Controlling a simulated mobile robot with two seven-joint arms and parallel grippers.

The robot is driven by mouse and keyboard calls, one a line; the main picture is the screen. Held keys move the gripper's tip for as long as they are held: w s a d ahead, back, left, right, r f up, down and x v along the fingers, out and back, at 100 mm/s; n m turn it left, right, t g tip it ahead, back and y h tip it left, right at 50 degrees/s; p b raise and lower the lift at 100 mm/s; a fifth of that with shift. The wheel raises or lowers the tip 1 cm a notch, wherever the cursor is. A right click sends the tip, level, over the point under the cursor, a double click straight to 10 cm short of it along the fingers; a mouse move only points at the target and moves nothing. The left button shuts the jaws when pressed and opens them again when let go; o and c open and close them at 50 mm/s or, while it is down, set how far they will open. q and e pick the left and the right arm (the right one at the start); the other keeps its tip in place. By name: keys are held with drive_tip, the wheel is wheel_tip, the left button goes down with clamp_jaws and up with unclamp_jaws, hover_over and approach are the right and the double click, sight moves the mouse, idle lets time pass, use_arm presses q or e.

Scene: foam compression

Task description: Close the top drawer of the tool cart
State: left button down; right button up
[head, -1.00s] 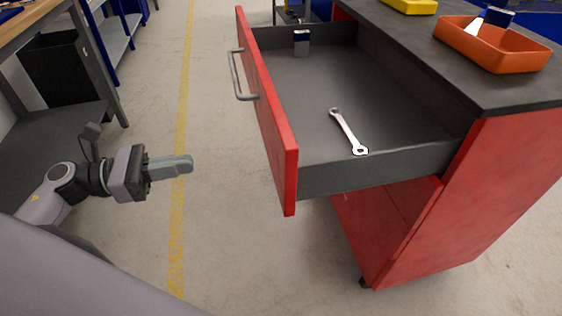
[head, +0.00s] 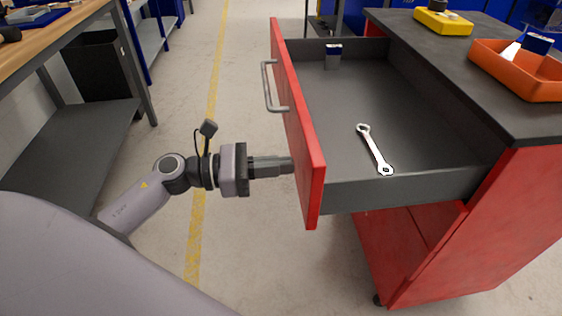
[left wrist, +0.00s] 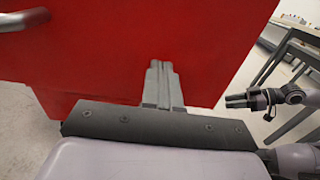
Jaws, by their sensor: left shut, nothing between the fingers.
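The red tool cart (head: 470,240) stands at the right with its top drawer (head: 345,110) pulled well out. The drawer has a red front (head: 297,130) with a grey bar handle (head: 268,88). Inside lie a wrench (head: 374,150) and a small blue and silver item (head: 333,56). My left gripper (head: 285,165) is shut and empty, its tips at the outer face of the drawer front, below and nearer than the handle. In the left wrist view its fingers (left wrist: 160,68) point at the red face; whether they touch it I cannot tell. In that view another gripper (left wrist: 236,100) shows at the right, its fingers slightly apart.
An orange tray (head: 520,72) and a yellow box (head: 443,20) sit on the cart top. A workbench with a grey lower shelf (head: 75,150) stands at the left. The floor between, with a yellow line (head: 205,130), is clear.

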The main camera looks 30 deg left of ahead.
use_arm(q)
drive_tip(key=shift+w+d, duration=0.15)
drive_tip(key=shift+d, duration=0.1)
